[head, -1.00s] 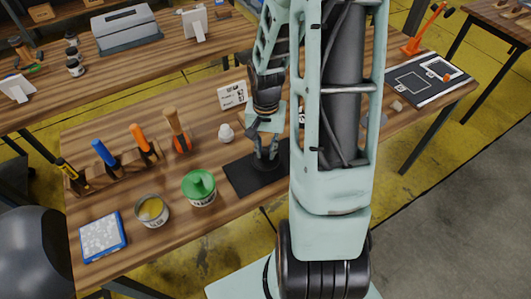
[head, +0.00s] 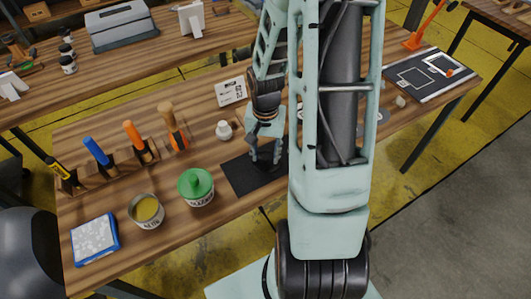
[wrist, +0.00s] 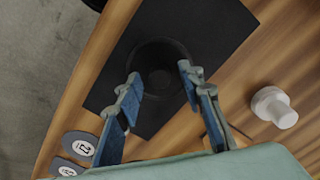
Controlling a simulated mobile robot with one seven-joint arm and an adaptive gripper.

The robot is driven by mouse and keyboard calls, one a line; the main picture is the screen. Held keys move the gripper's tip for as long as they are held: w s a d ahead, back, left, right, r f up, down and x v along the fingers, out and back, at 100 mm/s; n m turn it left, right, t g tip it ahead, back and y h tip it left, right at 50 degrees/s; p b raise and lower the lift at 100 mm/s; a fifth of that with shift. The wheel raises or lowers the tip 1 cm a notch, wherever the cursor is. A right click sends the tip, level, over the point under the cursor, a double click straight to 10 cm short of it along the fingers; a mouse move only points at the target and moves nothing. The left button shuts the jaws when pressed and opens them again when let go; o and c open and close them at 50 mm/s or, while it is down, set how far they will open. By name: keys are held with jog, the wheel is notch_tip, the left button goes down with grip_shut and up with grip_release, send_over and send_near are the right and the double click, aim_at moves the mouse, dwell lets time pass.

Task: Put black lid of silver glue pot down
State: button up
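The black lid (wrist: 160,62) shows in the wrist view as a dark round shape over the black mat (wrist: 215,25). Its outline is hard to tell from the mat, and it appears to lie on it. My gripper (wrist: 160,78) is over the lid, its two fingers spread apart on either side of it. In the head view my gripper (head: 265,157) is low over the mat (head: 240,178), and the lid is hard to make out. The silver glue pot (head: 146,212) stands uncovered to the left, with yellow glue inside.
A pot with a green lid (head: 196,187) stands between the silver pot and the mat. A small white knobbed object (head: 224,130) is behind the mat. A tool rack (head: 110,175) and a blue-edged pad (head: 95,238) are at the left.

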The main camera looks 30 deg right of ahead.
aim_at(266, 156)
notch_tip(266, 156, up, 12)
jog(key=p, duration=0.1)
jog(key=shift+r, duration=0.2)
dwell(0.4)
dwell(0.4)
